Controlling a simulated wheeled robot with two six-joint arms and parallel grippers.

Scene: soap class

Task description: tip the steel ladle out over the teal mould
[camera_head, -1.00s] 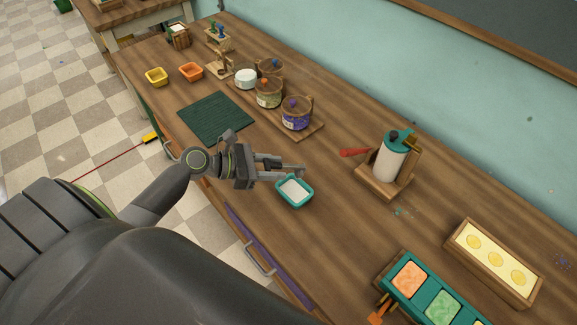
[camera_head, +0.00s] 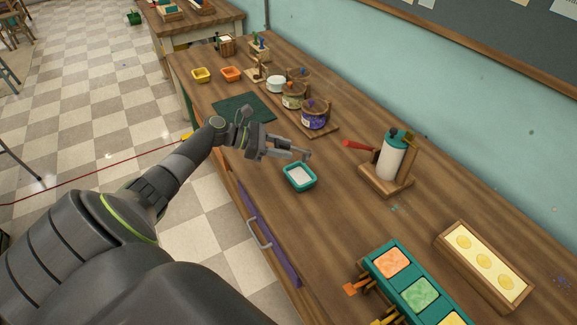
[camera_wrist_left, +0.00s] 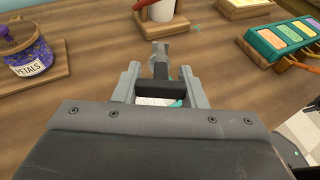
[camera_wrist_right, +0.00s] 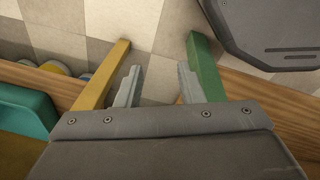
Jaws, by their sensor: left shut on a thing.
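The teal mould (camera_head: 300,187) stands on the table with white stuff inside. My left gripper (camera_head: 292,153) is just behind and above it in the head view, shut on the steel ladle (camera_wrist_left: 160,65). In the left wrist view the ladle's dark handle (camera_wrist_left: 160,91) lies across between the fingers. A little of the mould (camera_wrist_left: 177,103) shows below it; the ladle's bowl and contents cannot be made out clearly. My right gripper (camera_wrist_right: 158,80) has its fingers apart with nothing between them, and is outside the head view.
A roll stand with a red-handled tool (camera_head: 392,160) stands right of the mould. Jars (camera_head: 313,117) and a dark green mat (camera_head: 243,107) lie beyond the gripper. A teal tray of coloured blocks (camera_head: 405,290) and a wooden tray (camera_head: 480,262) are at the near right. Bare table surrounds the mould.

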